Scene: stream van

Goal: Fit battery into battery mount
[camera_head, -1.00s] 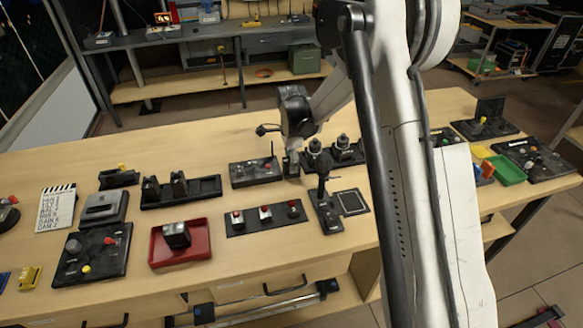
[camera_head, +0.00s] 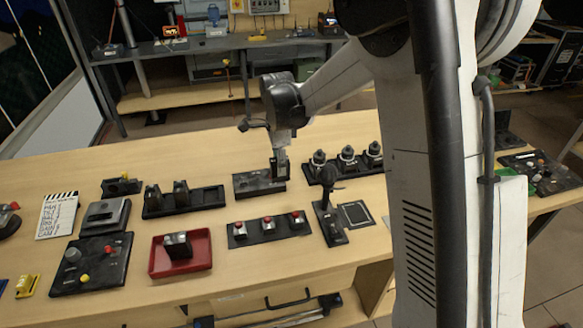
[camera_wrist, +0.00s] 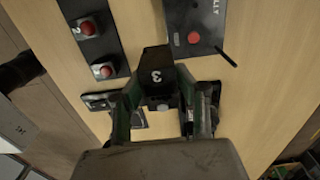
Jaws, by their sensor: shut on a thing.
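My gripper (camera_wrist: 160,105) is shut on a black block marked "3" (camera_wrist: 156,77), which I take for the battery. In the head view my gripper (camera_head: 280,162) is low over the right end of a black panel with an antenna. The held block's lower end is hard to make out there. A long black tray (camera_head: 206,199) on the table carries two upright black blocks, with a bare stretch at its right. I cannot tell for sure which fixture is the battery mount.
A red tray (camera_head: 154,265) holds a silver-black block. A three-button panel (camera_head: 266,232) and a stand with a dark upright (camera_head: 331,222) are in front of the gripper. A row of several black posts (camera_head: 347,158) stands right of it. Bare wood shows between the fixtures.

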